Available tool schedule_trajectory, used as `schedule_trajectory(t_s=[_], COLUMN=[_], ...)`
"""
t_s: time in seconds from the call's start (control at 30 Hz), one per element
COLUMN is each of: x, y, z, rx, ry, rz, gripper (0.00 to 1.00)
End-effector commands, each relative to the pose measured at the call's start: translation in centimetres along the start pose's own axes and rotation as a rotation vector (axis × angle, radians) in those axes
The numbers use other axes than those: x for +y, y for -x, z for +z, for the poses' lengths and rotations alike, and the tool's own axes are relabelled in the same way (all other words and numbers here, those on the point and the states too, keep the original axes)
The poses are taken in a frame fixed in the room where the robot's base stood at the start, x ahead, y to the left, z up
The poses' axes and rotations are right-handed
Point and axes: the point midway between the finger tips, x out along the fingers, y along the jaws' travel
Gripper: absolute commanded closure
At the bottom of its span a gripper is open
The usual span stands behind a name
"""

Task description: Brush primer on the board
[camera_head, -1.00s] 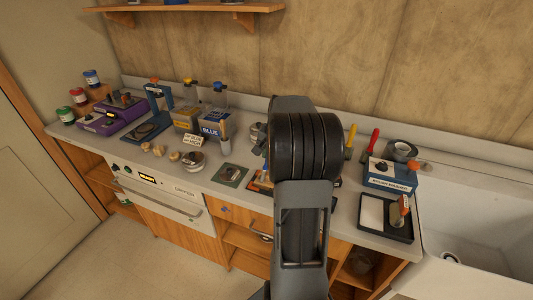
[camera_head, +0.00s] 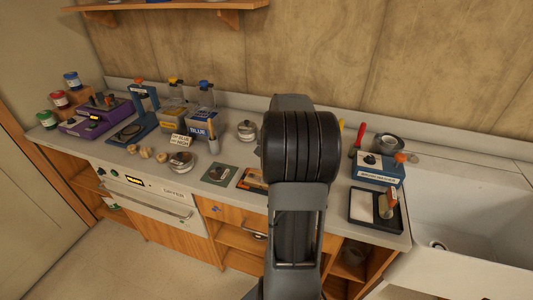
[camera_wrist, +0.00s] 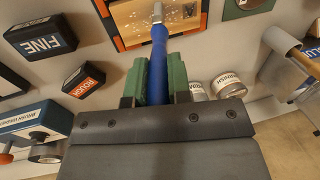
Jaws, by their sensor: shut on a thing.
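My gripper (camera_wrist: 160,75) has green fingers shut on the blue handle of a slim brush (camera_wrist: 158,60). The brush's pale tip (camera_wrist: 157,12) points to the top of the wrist view and overlaps the board in the picture; I cannot tell if it touches. The board (camera_wrist: 190,22) is brown wood with white specks, held in a dark frame with orange corners. In the head view, its left part (camera_head: 252,180) shows beside my arm, which hides the rest of it and my gripper.
Blocks marked FINE (camera_wrist: 40,38) and ROUGH (camera_wrist: 84,80) lie left of the board. A blue brush washer (camera_head: 378,172) and a black tray (camera_head: 376,210) stand right of my arm, near the sink (camera_head: 465,215). Small cans (camera_wrist: 228,86) stand close right of my gripper.

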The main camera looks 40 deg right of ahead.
Motion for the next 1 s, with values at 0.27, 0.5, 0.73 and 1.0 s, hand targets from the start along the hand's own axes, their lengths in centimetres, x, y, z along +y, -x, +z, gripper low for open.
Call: schedule_trajectory(t_s=[0.27, 0.5, 0.73, 1.0], x=[1.1, 2.1, 3.2, 4.2], y=[0.3, 0.6, 0.7, 0.8], z=[0.0, 0.0, 0.1, 0.1], rx=[0.000, 0.000, 0.000, 0.000], ry=[-0.001, 0.000, -0.001, -0.001], rz=[0.001, 0.000, 0.000, 0.000], gripper=[1.00, 1.00, 1.00, 1.00])
